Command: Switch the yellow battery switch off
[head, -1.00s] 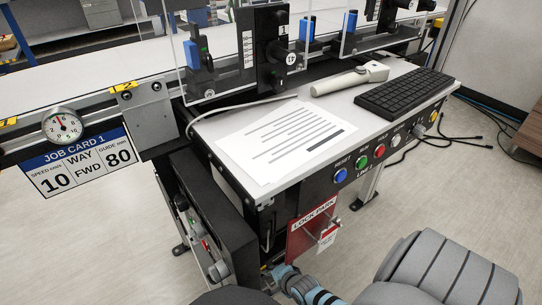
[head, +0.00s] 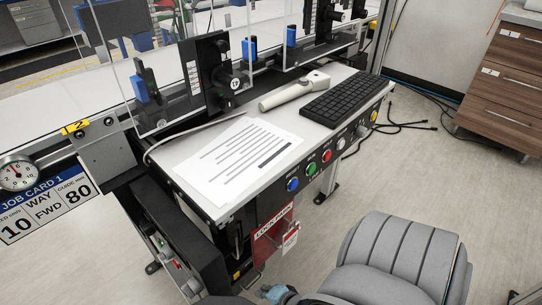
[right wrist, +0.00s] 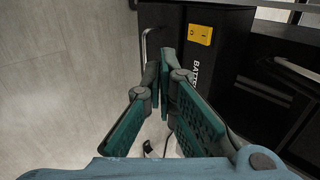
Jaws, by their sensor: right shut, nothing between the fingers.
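The yellow battery switch (right wrist: 200,33) is a small yellow plate with dark marks on a black panel (right wrist: 215,70), above white lettering that begins "BATT". Its on or off position is too small to tell. My right gripper (right wrist: 166,58) is shut and empty, its teal fingertips together below and left of the switch, apart from it in the picture. In the head view only a bit of my right gripper (head: 277,292) shows at the bottom edge. My left gripper is not in view.
A metal handle (right wrist: 146,45) stands left of the switch. A red lock park board (head: 272,232) hangs under the conveyor desk (head: 222,208), which bears a paper sheet, a scanner and a keyboard (head: 347,98).

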